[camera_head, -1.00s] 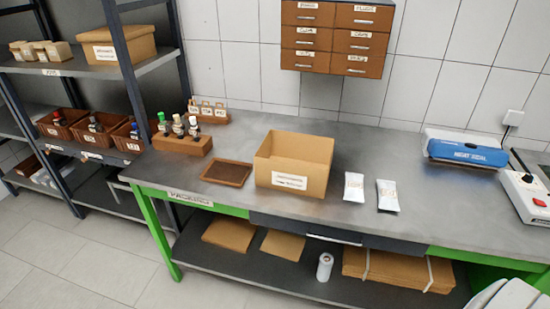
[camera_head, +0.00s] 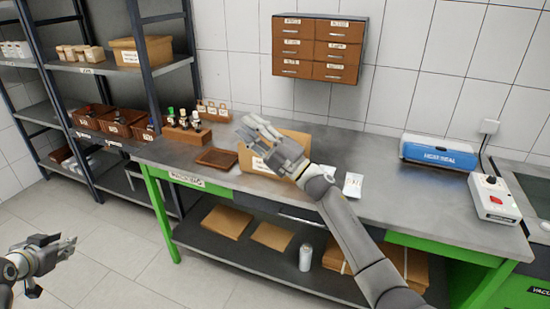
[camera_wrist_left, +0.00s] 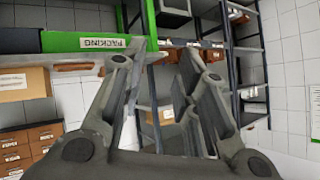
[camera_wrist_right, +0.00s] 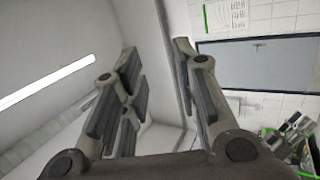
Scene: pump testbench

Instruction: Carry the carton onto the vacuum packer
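The open-topped carton (camera_head: 246,159) stands on the packing bench, partly hidden behind my right gripper (camera_head: 250,129). It also shows at the left of the left wrist view (camera_wrist_left: 28,84). My right gripper is open and empty, in front of or above the carton; whether it touches cannot be told. Its open fingers fill the right wrist view (camera_wrist_right: 152,62). My left gripper (camera_head: 68,247) is low at the far left, over the floor and away from the bench, with its fingers apart (camera_wrist_left: 155,65). At the lower right, a green unit (camera_head: 535,290) has a label beginning "VACU", cut off by the frame edge.
On the bench (camera_head: 400,205) are a brown tray (camera_head: 217,159), white packets (camera_head: 352,185), a blue heat sealer (camera_head: 440,150) and a white box with a red switch (camera_head: 494,198). Shelves (camera_head: 95,68) stand left. Drawers (camera_head: 318,50) hang above. The bench middle-right is clear.

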